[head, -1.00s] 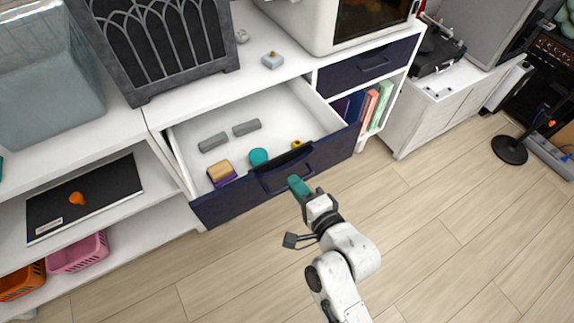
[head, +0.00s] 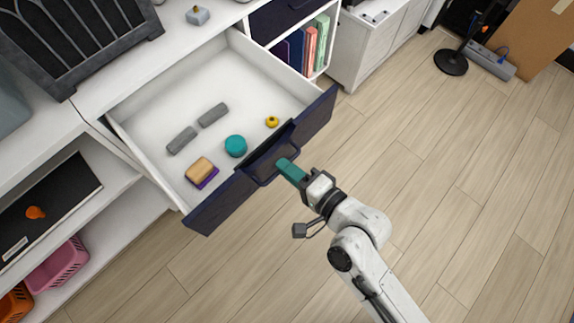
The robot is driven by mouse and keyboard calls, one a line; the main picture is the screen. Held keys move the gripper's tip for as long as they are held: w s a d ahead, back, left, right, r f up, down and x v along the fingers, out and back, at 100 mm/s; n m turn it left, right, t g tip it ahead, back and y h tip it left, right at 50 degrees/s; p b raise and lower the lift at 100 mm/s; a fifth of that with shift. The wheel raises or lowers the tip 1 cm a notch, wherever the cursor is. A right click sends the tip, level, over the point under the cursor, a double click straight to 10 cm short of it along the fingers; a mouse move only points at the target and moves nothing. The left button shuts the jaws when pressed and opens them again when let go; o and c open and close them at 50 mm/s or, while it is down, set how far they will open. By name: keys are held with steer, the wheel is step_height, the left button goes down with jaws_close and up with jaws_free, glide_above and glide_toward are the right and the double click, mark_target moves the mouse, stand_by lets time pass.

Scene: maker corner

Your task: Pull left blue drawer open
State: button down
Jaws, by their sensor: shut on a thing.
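The left blue drawer (head: 214,207) stands well open, with its dark blue front pulled out from the white cabinet. Its white inside shows. My gripper (head: 287,170) is at the handle (head: 268,163) in the middle of the drawer front and is shut on it. The teal fingers hide part of the handle. In the drawer lie two grey bars (head: 212,115), a teal round piece (head: 236,146), a small yellow piece (head: 272,121) and a tan block on a purple one (head: 199,170).
A second dark blue drawer (head: 285,18) is shut at the upper right, above a shelf of books (head: 309,48). Pink (head: 57,266) and orange baskets sit on the low left shelf. The wooden floor (head: 420,180) to the right is clear.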

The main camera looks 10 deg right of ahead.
steer(key=shift+f, duration=0.1)
steer(key=c, duration=1.2)
jaws_free()
steer(key=shift+s, duration=0.1)
steer(key=v, duration=1)
steer(key=shift+s+d+r+b, duration=0.2)
steer(key=shift+b, duration=0.2)
steer(key=s+d+n+g+h+p, duration=0.4)
steer(key=d+n+g, duration=0.1)
steer(key=d+g, duration=0.1)
steer(key=s+d+n+g+h+p, duration=0.4)
steer(key=s+d+n+g+h, duration=0.1)
steer(key=d, duration=0.4)
steer(key=shift+d+r+n+g+p, duration=0.2)
steer(key=shift+r+n+g+p, duration=0.1)
steer(key=shift+n+g, duration=0.15)
